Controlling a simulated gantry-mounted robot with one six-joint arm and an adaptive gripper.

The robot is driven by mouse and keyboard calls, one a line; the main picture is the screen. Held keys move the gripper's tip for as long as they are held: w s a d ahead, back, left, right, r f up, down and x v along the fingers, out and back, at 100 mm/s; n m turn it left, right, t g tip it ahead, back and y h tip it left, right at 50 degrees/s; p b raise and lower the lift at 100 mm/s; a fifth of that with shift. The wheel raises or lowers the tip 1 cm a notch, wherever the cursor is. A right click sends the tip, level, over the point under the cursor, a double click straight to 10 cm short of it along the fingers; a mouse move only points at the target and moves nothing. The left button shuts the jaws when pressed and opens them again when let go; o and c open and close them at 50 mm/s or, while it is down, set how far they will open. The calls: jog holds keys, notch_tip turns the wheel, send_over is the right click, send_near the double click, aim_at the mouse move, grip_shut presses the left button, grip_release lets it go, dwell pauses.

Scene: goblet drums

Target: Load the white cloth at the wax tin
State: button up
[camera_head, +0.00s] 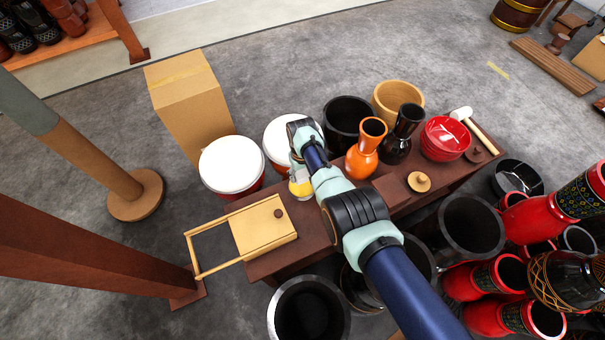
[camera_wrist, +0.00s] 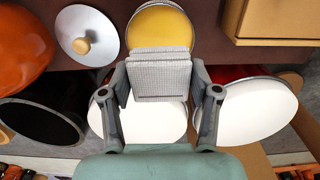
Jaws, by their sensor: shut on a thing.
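The white cloth (camera_wrist: 160,78), a folded pad with a fine weave, is held between the two fingers of my gripper (camera_wrist: 158,92). In the wrist view the round tin (camera_wrist: 158,28) with a yellow face lies just beyond the cloth, which overlaps its near edge in the picture. I cannot tell whether they touch. In the head view the tin (camera_head: 300,188) stands on the brown bench, left of my forearm and just below my gripper. My wrist hides most of the fingers and the cloth there.
A wooden box (camera_head: 265,228) with a sliding panel lies on the bench's left end. White-topped drums (camera_head: 232,164) stand behind. An orange vase (camera_head: 362,155), a black vase (camera_head: 401,135) and a red bowl (camera_head: 445,138) stand right. A silver disc (camera_wrist: 75,22) with a wooden knob is near the tin.

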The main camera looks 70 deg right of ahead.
aim_at(302, 187)
jog(key=shift+f+b, duration=2.55)
jog(key=shift+f, duration=0.35)
jog(key=shift+a+f, duration=0.1)
jog(key=shift+f, duration=0.35)
dwell(3.0)
notch_tip(302, 187, up, 7)
jog(key=p, duration=0.7)
jog(key=shift+r, duration=0.1)
